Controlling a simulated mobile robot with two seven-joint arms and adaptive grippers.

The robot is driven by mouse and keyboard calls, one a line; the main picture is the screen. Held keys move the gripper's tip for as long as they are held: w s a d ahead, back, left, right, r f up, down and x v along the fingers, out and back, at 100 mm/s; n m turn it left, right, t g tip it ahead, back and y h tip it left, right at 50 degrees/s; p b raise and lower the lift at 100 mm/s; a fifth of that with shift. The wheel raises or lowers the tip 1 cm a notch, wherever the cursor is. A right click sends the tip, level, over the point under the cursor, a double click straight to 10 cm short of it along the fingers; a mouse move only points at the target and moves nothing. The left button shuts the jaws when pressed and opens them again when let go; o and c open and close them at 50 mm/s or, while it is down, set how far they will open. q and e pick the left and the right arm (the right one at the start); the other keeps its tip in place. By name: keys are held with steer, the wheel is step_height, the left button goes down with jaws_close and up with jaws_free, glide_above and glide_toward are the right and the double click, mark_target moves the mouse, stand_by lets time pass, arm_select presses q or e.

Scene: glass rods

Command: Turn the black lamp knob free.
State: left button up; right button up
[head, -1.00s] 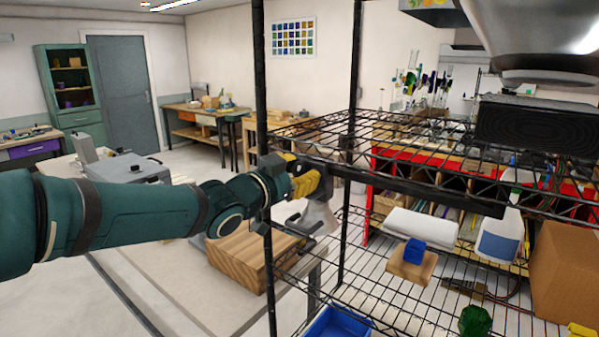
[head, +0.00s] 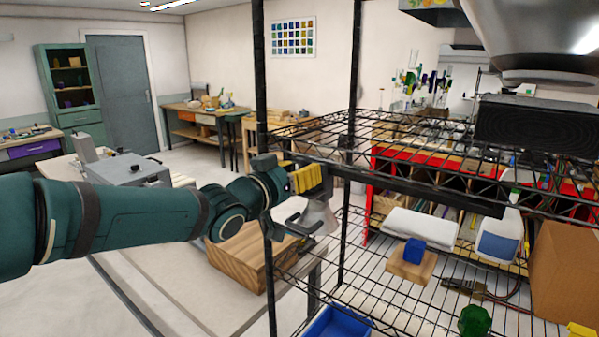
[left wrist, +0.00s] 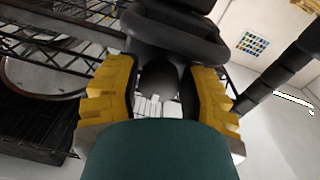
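My left gripper (head: 306,179), with yellow fingers, reaches in from the left to the near left corner of the upper wire shelf. A pale grey lamp shade (head: 320,215) hangs just below it, with a dark curved bracket beside it. In the left wrist view, a dark rounded end (left wrist: 158,78), which looks like the black lamp knob, lies between the two yellow fingers of the left gripper (left wrist: 158,92). The fingers stand apart on either side of it. I cannot tell whether they touch it. The right gripper is not in view.
Black posts (head: 262,120) and the wire shelf (head: 400,165) crowd the left arm. A wooden block (head: 240,262) stands below it. The lower shelf holds a blue cube (head: 414,250), a white bottle (head: 498,240) and a cardboard box (head: 565,275).

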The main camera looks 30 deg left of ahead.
arm_select(q)
steer(key=o, duration=0.3)
steer(key=s+a, duration=0.1)
steer(key=s, duration=1)
steer(key=shift+s+a+f, duration=0.15)
steer(key=shift+s+a, duration=0.1)
steer(key=shift+s, duration=0.15)
